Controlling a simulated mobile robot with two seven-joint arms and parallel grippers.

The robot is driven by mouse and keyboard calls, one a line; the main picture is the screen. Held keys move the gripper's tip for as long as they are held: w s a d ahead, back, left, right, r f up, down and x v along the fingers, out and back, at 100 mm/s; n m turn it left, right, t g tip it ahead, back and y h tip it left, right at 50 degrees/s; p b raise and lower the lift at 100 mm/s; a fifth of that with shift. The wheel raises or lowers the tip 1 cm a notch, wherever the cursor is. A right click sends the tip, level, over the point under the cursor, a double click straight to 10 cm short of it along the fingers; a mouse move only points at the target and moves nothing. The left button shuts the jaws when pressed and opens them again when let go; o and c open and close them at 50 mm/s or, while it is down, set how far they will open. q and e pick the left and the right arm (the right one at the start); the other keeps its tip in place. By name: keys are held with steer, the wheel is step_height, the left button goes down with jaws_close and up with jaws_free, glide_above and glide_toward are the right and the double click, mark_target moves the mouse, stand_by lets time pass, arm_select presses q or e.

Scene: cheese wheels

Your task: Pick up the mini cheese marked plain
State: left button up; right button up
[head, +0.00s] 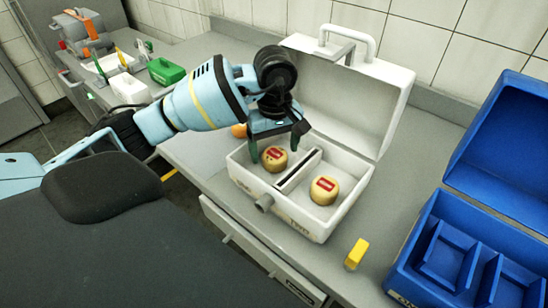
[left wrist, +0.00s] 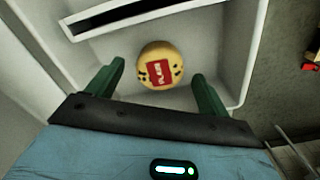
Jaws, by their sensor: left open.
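Two small round yellow cheeses with red labels lie in an open white case (head: 317,232), one on each side of its divider. The left-hand cheese (head: 274,159) is below my left gripper (head: 276,145); the other cheese (head: 324,190) is in the right-hand compartment. In the left wrist view one cheese (left wrist: 160,65) shows between and beyond the open green fingers (left wrist: 158,72), with a gap on both sides. Its red label has sideways white lettering that seems to read PLAIN. The other label is too small to read. My right gripper is out of view.
The case's raised lid (head: 350,98) and the divider (head: 297,171) stand close to my left gripper. A blue compartment box (head: 425,215) is at right, with a yellow block (head: 356,253) in front. A green box (head: 166,71) is at back left.

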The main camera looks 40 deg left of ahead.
mark_target(275, 153)
arm_select(q)
steer(key=shift+f, duration=0.85)
steer(key=c, duration=1.1)
step_height(275, 153, up, 10)
steer(key=shift+r, duration=0.1)
